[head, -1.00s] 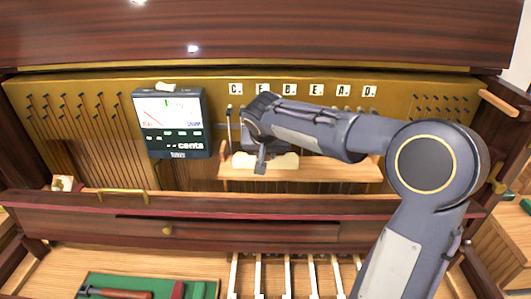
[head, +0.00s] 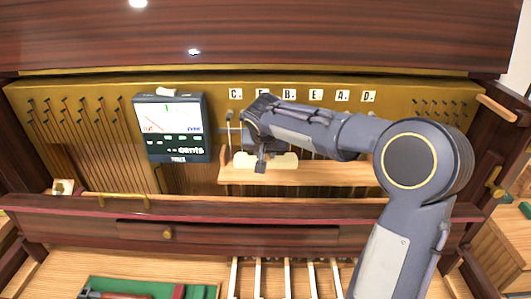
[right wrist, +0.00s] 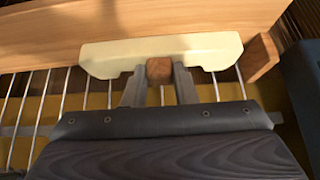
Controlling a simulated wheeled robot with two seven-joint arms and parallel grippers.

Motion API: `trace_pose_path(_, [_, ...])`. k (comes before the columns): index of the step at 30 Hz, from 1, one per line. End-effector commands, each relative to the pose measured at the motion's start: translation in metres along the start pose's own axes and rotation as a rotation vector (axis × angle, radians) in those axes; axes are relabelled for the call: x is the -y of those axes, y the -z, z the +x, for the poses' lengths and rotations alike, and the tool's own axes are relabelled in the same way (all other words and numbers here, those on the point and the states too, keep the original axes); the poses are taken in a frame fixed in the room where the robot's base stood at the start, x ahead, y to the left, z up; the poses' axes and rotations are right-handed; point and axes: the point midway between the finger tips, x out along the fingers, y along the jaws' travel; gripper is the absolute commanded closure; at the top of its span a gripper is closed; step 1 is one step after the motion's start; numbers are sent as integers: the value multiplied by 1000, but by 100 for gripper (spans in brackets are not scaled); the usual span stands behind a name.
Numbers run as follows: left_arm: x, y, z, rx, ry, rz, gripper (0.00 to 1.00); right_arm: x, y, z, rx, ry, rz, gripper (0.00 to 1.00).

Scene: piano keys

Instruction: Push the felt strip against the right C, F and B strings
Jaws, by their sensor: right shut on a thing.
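My right gripper (right wrist: 158,88) is shut on the small brown wooden grip of the cream felt strip (right wrist: 210,50). The strip is wide and low, and lies across several strings (right wrist: 62,92) in front of the wooden ledge. Whether it presses on them I cannot tell. In the head view the felt strip (head: 286,160) shows on both sides of my right gripper (head: 261,163), below the letter labels C (head: 235,94) and B (head: 289,95). The F label is partly hidden by my arm, as are the strings behind it. My left gripper is not in view.
A tuning meter (head: 171,127) hangs left of the strip. The wooden ledge (head: 340,173) runs to the right, with a raised left end. A dark wooden rail (head: 300,233) and keys (head: 288,275) lie below. A green tray (head: 150,288) holds tools at lower left.

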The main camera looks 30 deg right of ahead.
Motion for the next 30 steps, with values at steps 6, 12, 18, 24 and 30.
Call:
trace_pose_path(6, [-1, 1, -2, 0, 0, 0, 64, 0, 4, 2, -1, 0, 1, 74])
trace_pose_path(12, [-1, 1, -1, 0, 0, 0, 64, 0, 3, 2, -1, 0, 1, 49])
trace_pose_path(18, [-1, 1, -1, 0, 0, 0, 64, 0, 3, 2, 0, -1, 1, 49])
trace_pose_path(24, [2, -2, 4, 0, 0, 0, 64, 0, -5, -5, -1, 0, 0, 49])
trace_pose_path(30, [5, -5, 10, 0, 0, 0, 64, 0, -19, -20, -2, 0, 0, 49])
